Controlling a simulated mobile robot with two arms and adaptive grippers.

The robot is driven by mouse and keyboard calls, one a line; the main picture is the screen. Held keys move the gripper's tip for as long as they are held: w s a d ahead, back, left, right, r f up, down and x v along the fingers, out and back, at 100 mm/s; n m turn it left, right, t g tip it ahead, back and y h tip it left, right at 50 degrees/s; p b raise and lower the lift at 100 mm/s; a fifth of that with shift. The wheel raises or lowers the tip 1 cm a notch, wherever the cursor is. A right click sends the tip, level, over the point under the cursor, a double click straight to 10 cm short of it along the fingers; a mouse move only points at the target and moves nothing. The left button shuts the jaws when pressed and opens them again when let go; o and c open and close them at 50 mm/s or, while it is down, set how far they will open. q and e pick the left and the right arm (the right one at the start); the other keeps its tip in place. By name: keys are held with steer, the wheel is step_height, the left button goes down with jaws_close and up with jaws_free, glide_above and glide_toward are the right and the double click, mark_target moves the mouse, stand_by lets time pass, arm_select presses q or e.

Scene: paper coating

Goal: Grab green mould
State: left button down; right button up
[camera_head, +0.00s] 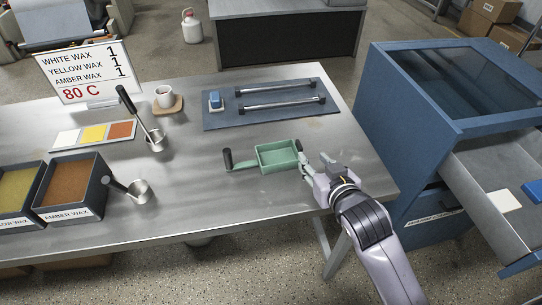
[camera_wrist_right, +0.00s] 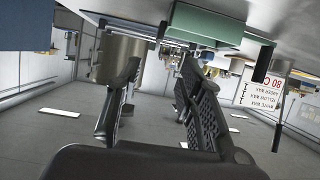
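The green mould (camera_head: 277,157) is a shallow rectangular tray with a dark handle (camera_head: 227,160) on its left side. It lies on the steel table, right of the middle. My right gripper (camera_head: 312,162) is at the mould's right end, close to its edge; I cannot tell whether they touch. In the right wrist view, the fingers (camera_wrist_right: 155,105) are spread apart with nothing seen held between them. The green mould (camera_wrist_right: 207,25) shows at the top there, beyond the fingertips. My left gripper is out of view.
A blue mat (camera_head: 270,120) with two metal bars lies behind the mould. Two ladles (camera_head: 140,188) and wax bins (camera_head: 75,185) are at the left. A blue cabinet (camera_head: 420,110) with an open drawer is at the right.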

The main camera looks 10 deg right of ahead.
mark_target(300, 146)
steer(key=x, duration=0.7)
steer(key=shift+f+p+x, duration=0.2)
steer(key=shift+p+x, duration=0.1)
steer(key=shift+x, duration=1.05)
steer(key=shift+f+p+x, duration=0.2)
steer(key=shift+p+x, duration=0.05)
steer(key=shift+x, duration=1.1)
steer(key=shift+s, duration=0.2)
steer(key=shift+c, duration=0.4)
jaws_close()
steer(key=shift+r, duration=0.1)
